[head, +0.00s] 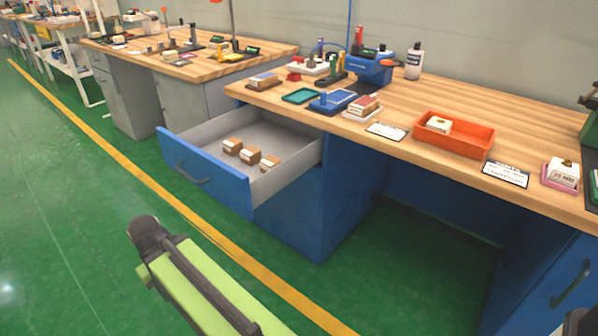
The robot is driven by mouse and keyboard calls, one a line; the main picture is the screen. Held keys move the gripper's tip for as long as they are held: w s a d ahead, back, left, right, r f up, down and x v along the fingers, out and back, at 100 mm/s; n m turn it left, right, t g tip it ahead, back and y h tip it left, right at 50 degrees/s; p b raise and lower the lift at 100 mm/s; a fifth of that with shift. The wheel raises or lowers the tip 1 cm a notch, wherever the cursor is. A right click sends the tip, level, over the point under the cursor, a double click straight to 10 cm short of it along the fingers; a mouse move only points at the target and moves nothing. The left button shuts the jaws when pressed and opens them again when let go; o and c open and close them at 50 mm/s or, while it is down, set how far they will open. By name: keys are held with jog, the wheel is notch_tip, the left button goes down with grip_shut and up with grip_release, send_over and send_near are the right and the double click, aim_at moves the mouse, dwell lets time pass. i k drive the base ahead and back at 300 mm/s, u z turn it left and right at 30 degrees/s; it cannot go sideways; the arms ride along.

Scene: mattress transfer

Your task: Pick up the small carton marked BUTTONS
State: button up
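Three small brown cartons with pale labels lie in the open blue drawer: one at the left (232,146), one in the middle (249,156) and one at the right (270,163). Their print is too small to read, so I cannot tell which, if any, is marked BUTTONS. The drawer (205,170) is pulled out from under the wooden bench. My green arm link with a dark joint shows at the bottom, in front of the drawer and apart from it. My gripper's fingers are not visible.
The wooden bench top (470,105) holds an orange tray (465,139) with a white box, a pink tray (556,184) with a white box, cards, a blue tray (332,101) and a blue machine (372,70). The green floor before the drawer is clear.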

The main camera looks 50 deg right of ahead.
aim_at(270, 162)
jog(key=u, duration=0.2)
jog(key=i, duration=0.85)
jog(key=z, duration=0.1)
